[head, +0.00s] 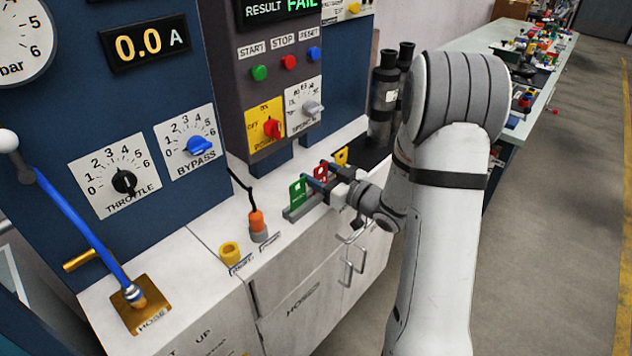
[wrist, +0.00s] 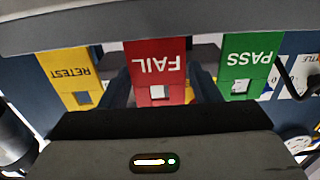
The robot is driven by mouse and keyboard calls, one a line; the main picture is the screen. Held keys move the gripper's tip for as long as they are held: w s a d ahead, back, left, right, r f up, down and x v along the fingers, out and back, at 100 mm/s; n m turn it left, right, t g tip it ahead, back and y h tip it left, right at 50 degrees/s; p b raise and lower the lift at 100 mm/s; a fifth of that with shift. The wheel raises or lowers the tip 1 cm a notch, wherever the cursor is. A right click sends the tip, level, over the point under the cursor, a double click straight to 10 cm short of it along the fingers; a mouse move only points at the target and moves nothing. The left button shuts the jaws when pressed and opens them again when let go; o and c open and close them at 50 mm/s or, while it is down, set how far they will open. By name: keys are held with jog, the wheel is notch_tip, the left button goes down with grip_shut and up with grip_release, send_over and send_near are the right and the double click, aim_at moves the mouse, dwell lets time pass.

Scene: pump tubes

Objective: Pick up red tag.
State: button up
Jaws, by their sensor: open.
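The red tag (head: 321,171), marked FAIL, stands upright in the grey rack (head: 297,213) on the white counter. In the wrist view the red tag (wrist: 157,66) faces me near the middle with its text upside down. My gripper (head: 324,180) is at the rack, partly in front of the red tag. In the wrist view my gripper (wrist: 163,86) is open, with a dark finger on either side of the red tag. I cannot tell whether either finger touches it.
The green PASS tag (wrist: 247,63) and yellow RETEST tag (wrist: 70,75) stand close on either side. A panel with knobs rises behind the rack. Dark cylinders (head: 384,96) stand beyond it. An orange plug (head: 257,221) and yellow ring (head: 230,252) sit nearer on the counter.

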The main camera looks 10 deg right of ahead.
jog(key=shift+x, duration=0.8)
jog(key=shift+c, duration=0.4)
jog(key=c, duration=0.7)
jog(key=shift+o, duration=0.2)
jog(key=shift+r, duration=0.1)
notch_tip(320, 180, up, 10)
jog(key=p, duration=0.1)
